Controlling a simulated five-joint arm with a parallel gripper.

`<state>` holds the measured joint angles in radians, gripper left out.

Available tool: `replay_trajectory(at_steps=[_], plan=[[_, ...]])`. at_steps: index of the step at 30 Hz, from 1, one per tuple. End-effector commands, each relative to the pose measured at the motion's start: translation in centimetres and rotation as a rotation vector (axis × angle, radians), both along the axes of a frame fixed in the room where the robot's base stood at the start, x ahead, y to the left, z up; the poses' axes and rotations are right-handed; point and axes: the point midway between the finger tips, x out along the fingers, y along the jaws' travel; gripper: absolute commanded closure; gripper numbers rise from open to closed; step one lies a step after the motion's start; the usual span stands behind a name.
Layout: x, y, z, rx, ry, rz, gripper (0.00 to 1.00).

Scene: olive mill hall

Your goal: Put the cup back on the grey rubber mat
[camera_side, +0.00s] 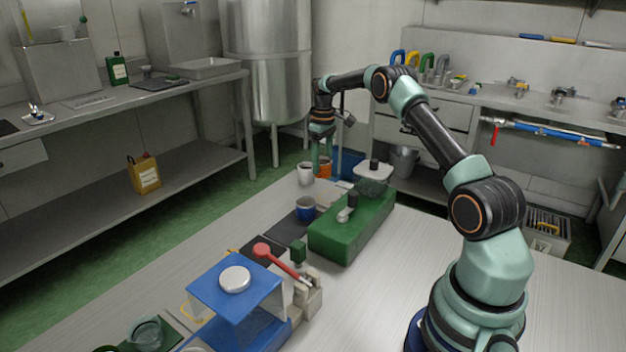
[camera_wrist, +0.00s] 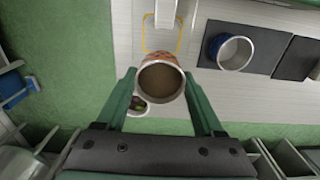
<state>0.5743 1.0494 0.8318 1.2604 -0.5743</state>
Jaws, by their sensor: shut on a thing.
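My gripper (camera_wrist: 160,77) is shut on an orange-and-white patterned cup (camera_wrist: 146,62), with a finger on either side. The cup is upright and its brown inside shows in the wrist view. In the side view my gripper (camera_side: 322,158) and the orange cup (camera_side: 324,171) are at the far end of the table. I cannot tell whether the cup touches the tabletop. A dark grey mat (camera_side: 287,230) lies nearer the side camera. A blue cup (camera_side: 305,209) stands at its far end; the mat also shows in the wrist view (camera_wrist: 264,48).
A white cup (camera_side: 305,174) stands left of the held cup. A green block (camera_side: 345,232) lies right of the mat. Another dark mat (camera_wrist: 297,60) lies beside the grey one. A blue stand (camera_side: 232,292) and red-handled tool (camera_side: 278,260) are nearer. The right tabletop is clear.

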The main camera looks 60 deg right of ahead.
Motion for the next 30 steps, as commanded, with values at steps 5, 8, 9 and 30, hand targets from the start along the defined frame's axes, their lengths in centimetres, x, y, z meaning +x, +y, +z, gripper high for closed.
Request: replay_trajectory(at_steps=[5,8,9,30], plan=[[0.2,0.9,0.0,0.000,-0.001,0.002,0.73],[0.6,2.8,0.1,0.000,0.000,0.005,0.73],[0.7,3.9,0.1,0.000,0.000,0.006,0.73],[-2.4,20.6,-0.8,0.000,-0.001,0.001,0.73]])
